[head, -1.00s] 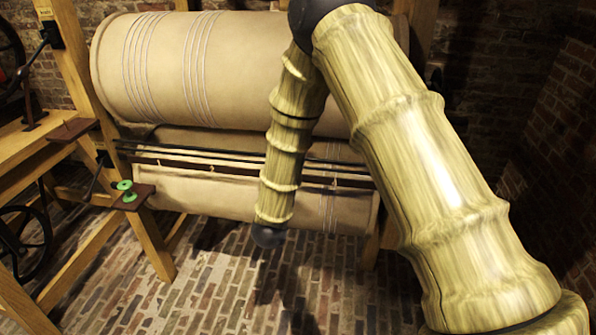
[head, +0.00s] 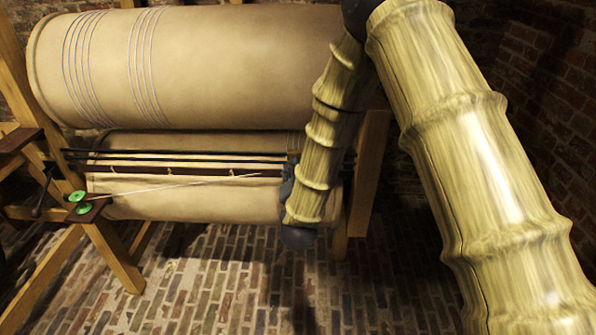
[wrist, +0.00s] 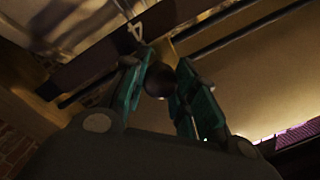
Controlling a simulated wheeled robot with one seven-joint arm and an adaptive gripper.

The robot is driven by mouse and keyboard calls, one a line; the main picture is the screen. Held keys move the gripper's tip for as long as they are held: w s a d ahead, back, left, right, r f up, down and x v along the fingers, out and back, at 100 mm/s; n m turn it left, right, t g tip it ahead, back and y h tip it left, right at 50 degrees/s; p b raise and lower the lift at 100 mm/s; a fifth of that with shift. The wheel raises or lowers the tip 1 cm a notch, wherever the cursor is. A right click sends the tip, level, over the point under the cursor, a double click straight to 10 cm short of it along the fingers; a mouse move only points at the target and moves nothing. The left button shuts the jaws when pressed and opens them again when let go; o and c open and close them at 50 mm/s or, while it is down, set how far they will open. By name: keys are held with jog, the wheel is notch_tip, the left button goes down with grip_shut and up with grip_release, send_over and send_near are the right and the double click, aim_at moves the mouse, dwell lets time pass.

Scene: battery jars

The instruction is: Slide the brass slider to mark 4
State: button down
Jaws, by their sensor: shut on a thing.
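In the wrist view my gripper (wrist: 163,64) has its teal-padded fingers closed around a dark round knob (wrist: 157,82). A small brass piece, the brass slider (wrist: 167,48), shows just beyond the fingertips, mostly hidden by them. The white numeral 4 (wrist: 137,30) is on the dark bar (wrist: 85,70), close beside the slider and slightly left of it. I cannot tell whether they line up exactly. In the head view my gripper (head: 287,184) is a dark shape at the right part of the bar (head: 140,168), partly behind my arm. The slider is hidden there.
A pale cord (head: 185,186) runs from the green spools (head: 80,202) at the frame's left toward my gripper. A large tan roller (head: 230,65) hangs above the bar. Black rods (head: 190,155) run alongside. The brick floor (head: 230,270) is clear.

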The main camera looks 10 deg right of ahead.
jog(key=shift+d+f, duration=0.1)
jog(key=shift+d, duration=0.1)
jog(key=c, duration=1.1)
grip_release()
jog(key=shift+d, duration=0.15)
jog(key=shift+a, duration=0.2)
jog(key=s+a, duration=0.1)
jog(key=s, duration=1.1)
jog(key=shift+a, duration=0.2)
jog(key=s+d+f+n+g+y+p, duration=0.1)
jog(key=s+d+f+n+g+p, duration=0.25)
jog(key=f, duration=0.55)
jog(key=s+d+f+n+g+y+p, duration=0.1)
jog(key=s+d+f+n+g, duration=0.1)
jog(key=s+f+g, duration=0.45)
jog(key=s+d+f+n+g+p, duration=0.1)
jog(key=s+f, duration=0.3)
jog(key=s, duration=0.4)
jog(key=s+d+f+n+g+p, duration=0.1)
jog(key=s+d+f+g, duration=0.3)
jog(key=s, duration=0.5)
jog(key=s+d+f+n+g+p, duration=0.1)
jog(key=s+f, duration=0.3)
jog(key=s, duration=0.5)
jog(key=shift+s+d+f+n+g, duration=0.15)
jog(key=shift+s+d+n+g, duration=0.05)
jog(key=shift+d+n+g, duration=0.65)
